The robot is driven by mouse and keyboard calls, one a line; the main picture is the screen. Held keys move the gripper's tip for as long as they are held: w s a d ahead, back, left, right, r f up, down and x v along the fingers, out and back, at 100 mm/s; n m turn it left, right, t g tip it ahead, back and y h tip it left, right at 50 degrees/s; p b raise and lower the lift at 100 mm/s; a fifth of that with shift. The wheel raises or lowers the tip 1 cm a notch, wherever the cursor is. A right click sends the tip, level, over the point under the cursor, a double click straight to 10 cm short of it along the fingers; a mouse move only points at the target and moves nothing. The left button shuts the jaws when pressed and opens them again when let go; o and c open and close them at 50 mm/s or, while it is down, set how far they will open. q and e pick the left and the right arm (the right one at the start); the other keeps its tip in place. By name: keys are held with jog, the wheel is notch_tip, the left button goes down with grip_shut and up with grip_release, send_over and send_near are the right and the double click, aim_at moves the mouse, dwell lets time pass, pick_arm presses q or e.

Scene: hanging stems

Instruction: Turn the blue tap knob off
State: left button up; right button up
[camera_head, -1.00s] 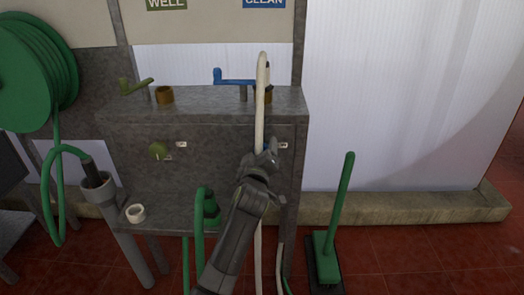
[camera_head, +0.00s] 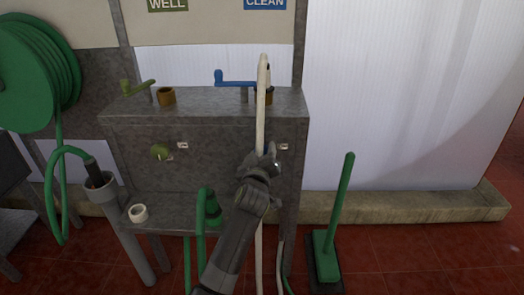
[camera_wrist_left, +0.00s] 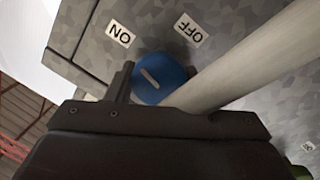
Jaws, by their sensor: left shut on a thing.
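The blue tap knob (camera_wrist_left: 160,80) shows in the left wrist view, on a grey metal panel. Its pale stripe slants toward the upper left, roughly at the ON label (camera_wrist_left: 120,33). The OFF label (camera_wrist_left: 187,29) is to the upper right. My left gripper (camera_head: 267,160) is at the panel's right part in the head view, shut on the knob. One finger shows at the knob's left in the wrist view; the other is hard to make out. In the head view the gripper hides the knob. My right gripper is out of view.
A white hose (camera_head: 262,100) runs vertically beside my left gripper and crosses close to the knob in the wrist view. A green knob (camera_head: 160,152) is farther left on the panel. A blue lever (camera_head: 235,82) sits above. A green broom (camera_head: 335,210) stands to the right.

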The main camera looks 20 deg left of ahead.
pick_arm(q)
jog(key=m+p, duration=0.2)
jog(key=m, duration=0.1)
jog(key=shift+r+m+g, duration=0.2)
jog(key=shift+m+g, duration=0.1)
jog(key=m+p, duration=0.3)
jog(key=m, duration=0.3)
jog(key=shift+d+m+y+p, duration=0.15)
jog(key=shift+m+y+p, duration=0.2)
jog(key=shift+m+y, duration=0.05)
jog(key=shift+f+m+g+y+p, duration=0.1)
jog(key=shift+m+g+y+p, duration=0.15)
jog(key=shift+m, duration=0.75)
jog(key=shift+f+m+g+y+p, duration=0.15)
jog(key=shift+m+p, duration=0.2)
jog(key=shift+m, duration=0.65)
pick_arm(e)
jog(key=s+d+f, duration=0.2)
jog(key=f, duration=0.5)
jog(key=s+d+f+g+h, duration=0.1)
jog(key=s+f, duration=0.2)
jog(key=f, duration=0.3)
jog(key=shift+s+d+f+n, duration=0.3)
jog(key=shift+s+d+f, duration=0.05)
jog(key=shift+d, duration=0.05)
pick_arm(q)
jog(key=o, duration=1)
jog(key=shift+c, duration=0.2)
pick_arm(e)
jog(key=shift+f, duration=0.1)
